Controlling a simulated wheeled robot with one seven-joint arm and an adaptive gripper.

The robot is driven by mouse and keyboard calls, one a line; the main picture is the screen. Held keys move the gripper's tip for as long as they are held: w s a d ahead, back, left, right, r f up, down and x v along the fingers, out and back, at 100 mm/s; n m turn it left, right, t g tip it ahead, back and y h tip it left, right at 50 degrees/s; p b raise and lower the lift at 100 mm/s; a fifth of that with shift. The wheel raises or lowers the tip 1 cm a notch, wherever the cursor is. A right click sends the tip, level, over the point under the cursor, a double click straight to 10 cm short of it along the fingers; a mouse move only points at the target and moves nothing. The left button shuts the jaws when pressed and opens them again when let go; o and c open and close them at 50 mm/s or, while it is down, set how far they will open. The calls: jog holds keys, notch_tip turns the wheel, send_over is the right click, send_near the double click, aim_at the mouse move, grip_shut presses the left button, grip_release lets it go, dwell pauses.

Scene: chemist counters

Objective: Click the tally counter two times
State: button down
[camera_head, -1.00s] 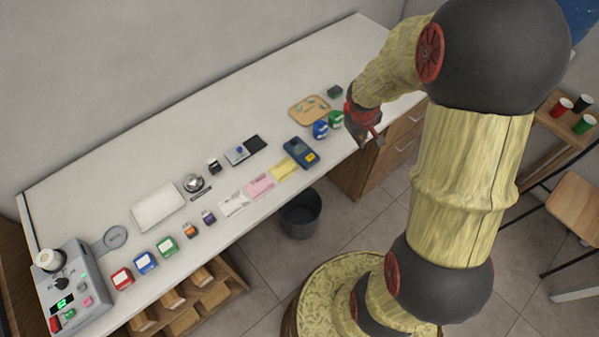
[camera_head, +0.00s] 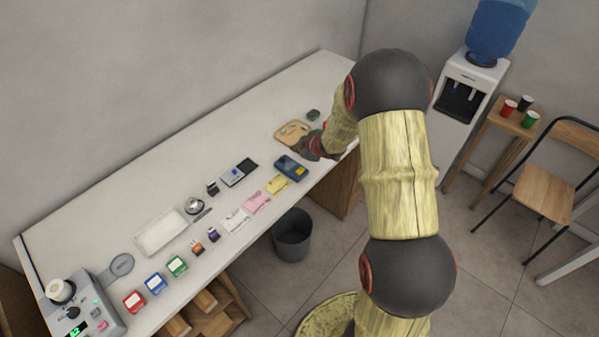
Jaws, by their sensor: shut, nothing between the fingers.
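I cannot tell for sure which small item is the tally counter. A silver round item (camera_head: 194,206) with a dark top lies mid-counter, and a small dark item (camera_head: 212,188) stands just behind it. My gripper (camera_head: 303,150) is shut and empty, at the right part of the counter, between the tan tray and the blue-and-yellow device. It is right of both small items and well apart from them. Its fingertips are small and dark here.
The white counter (camera_head: 95,215) also holds a tan tray (camera_head: 288,133), a blue-and-yellow device (camera_head: 291,167), a white tray (camera_head: 160,232), paper slips, coloured boxes and a grey machine (camera_head: 85,310). A dark bin (camera_head: 292,236) stands on the floor in front. The counter's back strip is clear.

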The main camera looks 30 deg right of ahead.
aim_at(299, 171)
jog(key=shift+f, duration=0.15)
notch_tip(299, 171, down, 9)
jog(key=b, duration=0.8)
jog(key=shift+d+r, duration=0.1)
jog(key=shift+r, duration=0.1)
jog(key=shift+f, duration=0.1)
dwell(1.0)
jog(key=shift+f+b, duration=0.3)
jog(key=shift+b, duration=0.1)
jog(key=shift+f, duration=0.45)
dwell(0.6)
jog(key=shift+r, duration=0.1)
jog(key=shift+r+p, duration=0.6)
jog(key=shift+r, duration=0.15)
jog(key=shift+r+p, duration=2.4)
jog(key=shift+r, duration=0.1)
